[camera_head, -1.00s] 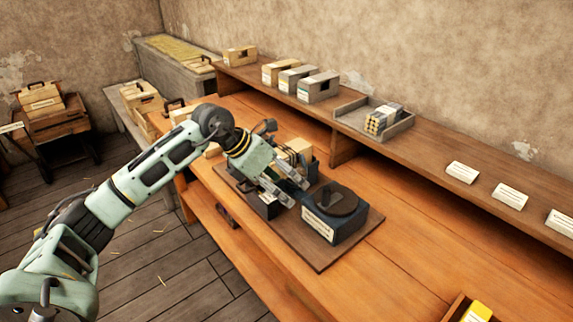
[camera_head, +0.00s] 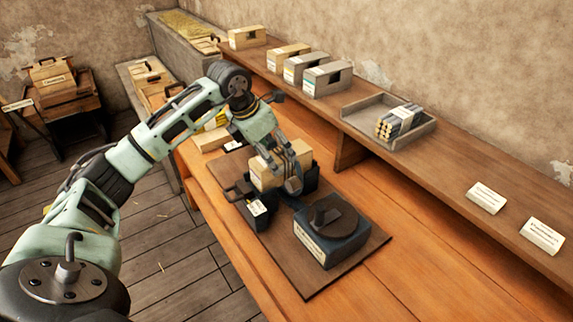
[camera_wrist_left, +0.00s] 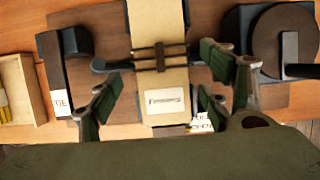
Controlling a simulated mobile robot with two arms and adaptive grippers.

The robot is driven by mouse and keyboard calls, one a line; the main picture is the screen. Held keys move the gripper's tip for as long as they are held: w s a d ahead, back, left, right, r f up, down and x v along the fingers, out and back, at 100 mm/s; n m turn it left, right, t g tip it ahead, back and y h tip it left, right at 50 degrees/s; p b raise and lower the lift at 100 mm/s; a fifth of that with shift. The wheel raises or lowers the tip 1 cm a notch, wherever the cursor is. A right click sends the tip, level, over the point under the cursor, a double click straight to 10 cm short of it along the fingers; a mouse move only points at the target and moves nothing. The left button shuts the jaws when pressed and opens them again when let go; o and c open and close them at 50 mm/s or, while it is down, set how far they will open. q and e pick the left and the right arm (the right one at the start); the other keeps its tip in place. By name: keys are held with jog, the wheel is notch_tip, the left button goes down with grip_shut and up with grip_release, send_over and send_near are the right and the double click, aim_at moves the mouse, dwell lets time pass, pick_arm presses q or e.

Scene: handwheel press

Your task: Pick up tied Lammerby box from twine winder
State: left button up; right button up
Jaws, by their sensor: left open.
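The pale tan box (camera_head: 298,154), with a small label and dark bands across its middle, sits in a dark holder (camera_head: 258,212) on a brown board. I take this holder as part of the twine winder. In the left wrist view the box (camera_wrist_left: 158,78) lies between the two green-padded fingers of my left gripper (camera_wrist_left: 160,92). The fingers are open, with gaps on both sides of the box. In the head view my left gripper (camera_head: 280,178) is over the box and hides part of it. My right gripper is not in view.
A dark block with a round disc and knob (camera_head: 333,222) stands right beside the holder. A shelf behind carries several boxes (camera_head: 327,78) and a grey tray (camera_head: 412,142) of rods. A "TIE" label (camera_wrist_left: 61,103) shows left of the box. The bench's right front is clear.

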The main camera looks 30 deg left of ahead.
pick_arm(q)
jog(key=p+x, duration=0.1)
jog(key=x, duration=0.1)
jog(key=shift+d+f+p, duration=0.25)
jog(key=shift+p, duration=0.1)
jog(key=x, duration=0.2)
jog(key=shift+w+f, duration=0.2)
jog(key=shift+f, duration=0.1)
jog(key=shift+w+f+p, duration=0.15)
jog(key=shift+f+p, duration=0.15)
jog(key=shift+c, duration=1.1)
jog(key=c, duration=1)
jog(key=shift+c, duration=0.3)
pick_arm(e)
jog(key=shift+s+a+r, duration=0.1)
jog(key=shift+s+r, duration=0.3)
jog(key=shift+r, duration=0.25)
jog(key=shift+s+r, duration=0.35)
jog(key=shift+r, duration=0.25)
pick_arm(q)
jog(key=shift+r, duration=0.1)
